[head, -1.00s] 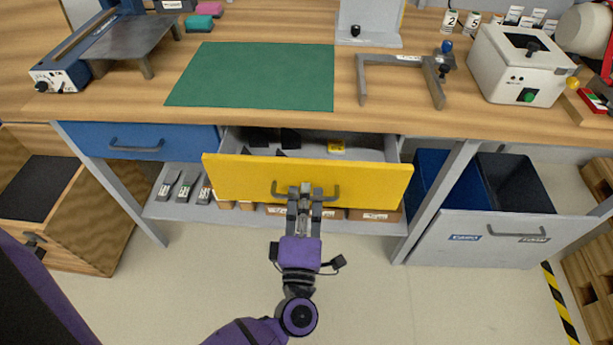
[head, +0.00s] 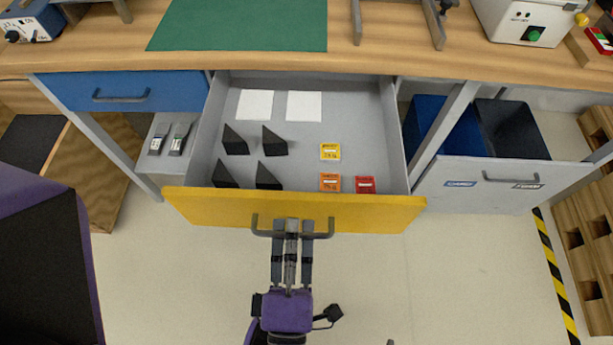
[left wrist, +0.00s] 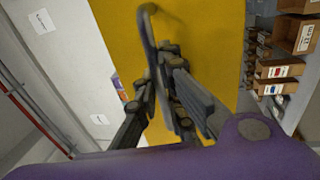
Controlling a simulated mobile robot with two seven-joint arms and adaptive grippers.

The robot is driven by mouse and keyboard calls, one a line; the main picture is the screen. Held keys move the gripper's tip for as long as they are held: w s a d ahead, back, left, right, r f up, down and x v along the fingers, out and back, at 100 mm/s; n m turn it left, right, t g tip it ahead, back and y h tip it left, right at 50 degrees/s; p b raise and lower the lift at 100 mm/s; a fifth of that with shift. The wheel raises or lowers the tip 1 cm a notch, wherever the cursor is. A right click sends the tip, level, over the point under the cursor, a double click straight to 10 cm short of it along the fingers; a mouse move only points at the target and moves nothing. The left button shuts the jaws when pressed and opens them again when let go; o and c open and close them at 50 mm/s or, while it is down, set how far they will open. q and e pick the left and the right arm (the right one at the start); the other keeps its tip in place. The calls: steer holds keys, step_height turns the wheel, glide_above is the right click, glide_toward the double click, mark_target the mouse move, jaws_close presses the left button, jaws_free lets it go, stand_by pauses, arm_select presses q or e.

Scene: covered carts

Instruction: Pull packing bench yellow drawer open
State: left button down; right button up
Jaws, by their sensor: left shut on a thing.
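The yellow drawer (head: 370,213) of the packing bench stands well out from under the worktop, its inside in plain view. It holds several black wedge shapes (head: 274,141), two white squares (head: 304,105), and small yellow, orange and red items (head: 330,152). Its grey bar handle (head: 325,234) is on the front. My left gripper (head: 292,226) is shut on the middle of this handle. In the left wrist view the fingers (left wrist: 172,90) close around the handle (left wrist: 148,30) against the yellow front. My right gripper is not in view.
A shut blue drawer (head: 150,92) is at the left. At the right, a grey pull-out front (head: 480,190) stands open with dark bins (head: 510,130) behind it. The worktop carries a green mat (head: 240,25). The floor in front (head: 450,280) is clear, with a striped line at right.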

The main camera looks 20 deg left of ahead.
arm_select(q)
steer(key=shift+s+d, duration=0.1)
steer(key=shift+s, duration=0.1)
steer(key=c, duration=2.1)
jaws_free()
